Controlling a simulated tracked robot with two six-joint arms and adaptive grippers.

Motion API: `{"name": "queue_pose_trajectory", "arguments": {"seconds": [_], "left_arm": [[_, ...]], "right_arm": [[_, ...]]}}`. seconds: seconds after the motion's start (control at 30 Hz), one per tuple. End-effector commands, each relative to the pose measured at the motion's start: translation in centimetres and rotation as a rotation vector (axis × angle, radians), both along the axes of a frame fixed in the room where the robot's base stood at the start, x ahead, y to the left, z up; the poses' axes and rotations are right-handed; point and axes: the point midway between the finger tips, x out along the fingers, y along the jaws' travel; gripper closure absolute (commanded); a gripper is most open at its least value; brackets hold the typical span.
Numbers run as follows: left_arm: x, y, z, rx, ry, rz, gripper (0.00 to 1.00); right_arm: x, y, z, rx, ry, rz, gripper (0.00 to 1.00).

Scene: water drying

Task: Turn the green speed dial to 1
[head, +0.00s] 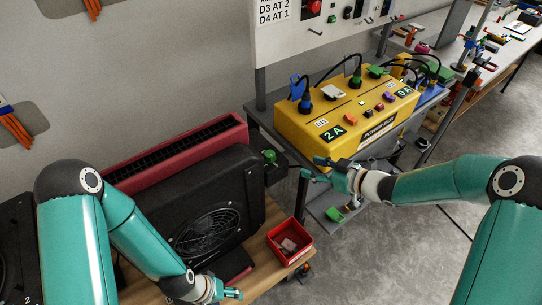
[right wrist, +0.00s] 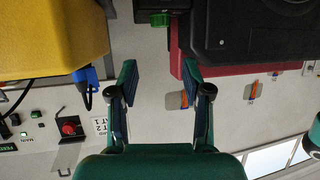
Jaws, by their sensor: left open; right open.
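The green speed dial (head: 270,157) sits on a black box at the right end of the black fan unit (head: 190,205). It also shows at the top of the right wrist view (right wrist: 160,19), beyond the fingertips; its setting is too small to read. My right gripper (head: 326,167) is open and empty, to the right of the dial and apart from it. In the right wrist view its fingers (right wrist: 161,80) are spread with nothing between them. My left gripper (head: 232,294) is open and low in front of the fan unit, over the wooden bench.
A yellow power box (head: 350,112) with cables stands on a grey cart right behind my right gripper. A red bin (head: 290,243) sits at the bench's right end. A long red housing (head: 180,150) lies behind the fan unit. Grey floor is open at the right.

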Motion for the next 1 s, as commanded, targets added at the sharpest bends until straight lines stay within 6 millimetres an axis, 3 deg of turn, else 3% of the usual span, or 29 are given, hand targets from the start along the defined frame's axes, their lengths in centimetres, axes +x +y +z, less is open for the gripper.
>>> {"name": "queue_pose_trajectory", "arguments": {"seconds": [0.27, 0.73, 1.0], "left_arm": [[0.0, 0.0, 0.6, 0.0, 0.0, 0.0, 0.36], [0.0, 0.0, 2.4, 0.0, 0.0, 0.0, 0.36], [0.0, 0.0, 2.9, 0.0, 0.0, 0.0, 0.36]], "right_arm": [[2.0, 2.5, -1.1, -0.002, -0.007, 0.011, 0.51], [8.0, 9.4, -4.9, -0.003, -0.005, 0.008, 0.51], [9.8, 11.3, -6.1, -0.003, -0.005, 0.006, 0.51]]}}
